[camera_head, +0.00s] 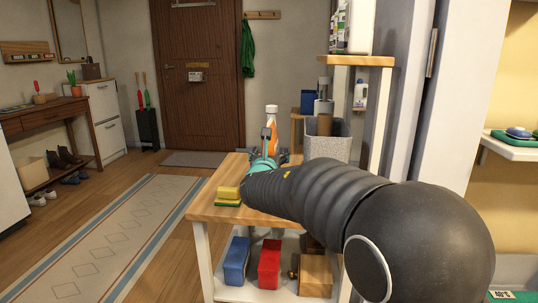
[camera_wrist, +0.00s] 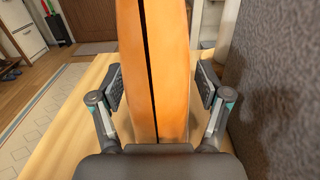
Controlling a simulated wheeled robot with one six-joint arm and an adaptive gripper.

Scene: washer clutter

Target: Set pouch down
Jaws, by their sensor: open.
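An orange pouch (camera_head: 271,118) with a white top stands upright at the far part of the small wooden table (camera_head: 205,209). In the wrist view the orange pouch (camera_wrist: 165,60), with a dark line down it, fills the middle. My gripper (camera_wrist: 160,84) is open, with one finger on each side of the pouch and a visible gap on both sides. In the head view my gripper (camera_head: 268,156) is at the pouch's near side, and the arm hides its lower part and base.
A grey speckled bin (camera_head: 327,146) stands close to the right of the pouch. A yellow-green sponge (camera_head: 228,196) lies at the table's left edge. Blue (camera_head: 236,262) and red (camera_head: 269,264) boxes sit on the lower shelf. A shelf post rises at the right.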

